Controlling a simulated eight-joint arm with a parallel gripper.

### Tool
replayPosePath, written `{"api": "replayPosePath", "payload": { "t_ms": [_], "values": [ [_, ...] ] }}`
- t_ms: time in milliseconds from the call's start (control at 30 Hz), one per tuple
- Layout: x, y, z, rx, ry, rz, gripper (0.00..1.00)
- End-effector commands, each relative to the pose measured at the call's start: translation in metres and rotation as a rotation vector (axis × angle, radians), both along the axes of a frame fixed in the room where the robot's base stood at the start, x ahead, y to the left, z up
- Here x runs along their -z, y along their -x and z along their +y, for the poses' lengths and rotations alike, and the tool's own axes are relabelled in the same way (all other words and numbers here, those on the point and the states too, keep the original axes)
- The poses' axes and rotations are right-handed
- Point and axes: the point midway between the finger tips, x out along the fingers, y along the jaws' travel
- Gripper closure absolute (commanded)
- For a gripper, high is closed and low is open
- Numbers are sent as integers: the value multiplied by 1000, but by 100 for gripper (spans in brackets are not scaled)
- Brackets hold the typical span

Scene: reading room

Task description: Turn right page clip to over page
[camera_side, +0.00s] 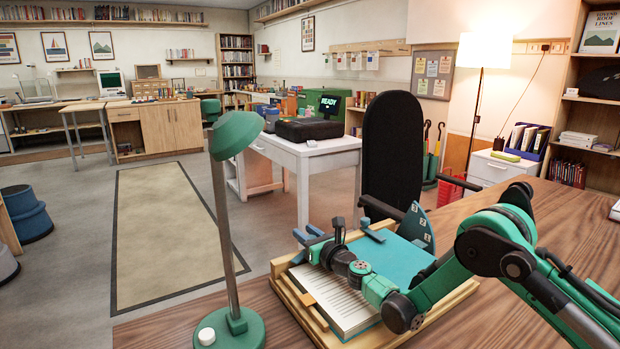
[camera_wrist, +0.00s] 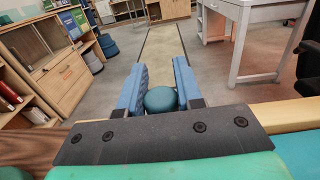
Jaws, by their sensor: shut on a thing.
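An open book (camera_side: 345,302) lies on a wooden stand (camera_side: 440,312) on the table, with white pages at left and a teal sheet (camera_side: 385,258) behind. My gripper (camera_side: 312,243) is over the stand's far left side. In the wrist view its blue fingers (camera_wrist: 160,92) are on either side of a round teal piece (camera_wrist: 161,100). They are shut on it; whether it is part of the right page clip is not clear. A small blue T-shaped piece (camera_side: 372,236) shows at the stand's back, apart from my gripper. A wooden strip (camera_side: 312,302) lies along the white page.
A green desk lamp (camera_side: 234,325) stands at the table's front left, close to the stand. A dark fin-shaped plate with numbers (camera_side: 416,228) rises behind the book. A black chair back (camera_side: 392,150) stands beyond. The wooden table (camera_side: 540,215) is clear at the back right.

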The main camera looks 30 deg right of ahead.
Motion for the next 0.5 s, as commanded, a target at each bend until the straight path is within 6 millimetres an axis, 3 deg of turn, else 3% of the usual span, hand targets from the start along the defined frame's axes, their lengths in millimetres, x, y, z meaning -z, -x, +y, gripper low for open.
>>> {"api": "replayPosePath", "payload": {
  "t_ms": [500],
  "values": [
    [0,0,2,-104,0,0,100]
  ]
}}
